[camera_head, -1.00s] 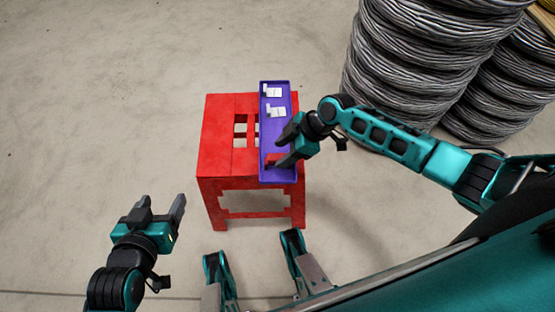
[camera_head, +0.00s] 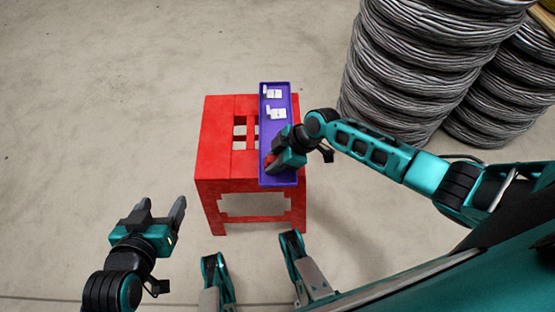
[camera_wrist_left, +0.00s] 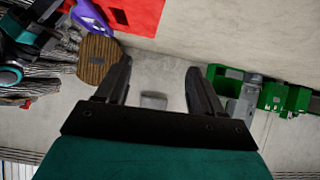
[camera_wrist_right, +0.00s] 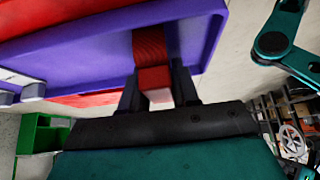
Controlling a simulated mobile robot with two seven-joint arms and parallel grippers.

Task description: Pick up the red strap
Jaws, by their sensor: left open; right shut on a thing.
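The red strap (camera_wrist_right: 151,45) lies in the purple tray and shows between the fingers in the right wrist view. A small part of the strap (camera_head: 269,161) shows in the head view, mostly hidden by my right gripper. My right gripper (camera_head: 276,163) is at the near end of the tray, shut on the strap; its fingers (camera_wrist_right: 158,88) stand on either side of the strap's red block end. My left gripper (camera_head: 162,212) is open and empty, left of the red stool and well away from it. Its spread fingers (camera_wrist_left: 158,85) show in the left wrist view.
The purple tray (camera_head: 264,141) lies along the right side of the red stool (camera_head: 213,160). White pieces (camera_head: 277,113) sit in its far half. Tall stacks of grey cable coils (camera_head: 412,70) stand at the back right. The floor on the left is clear.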

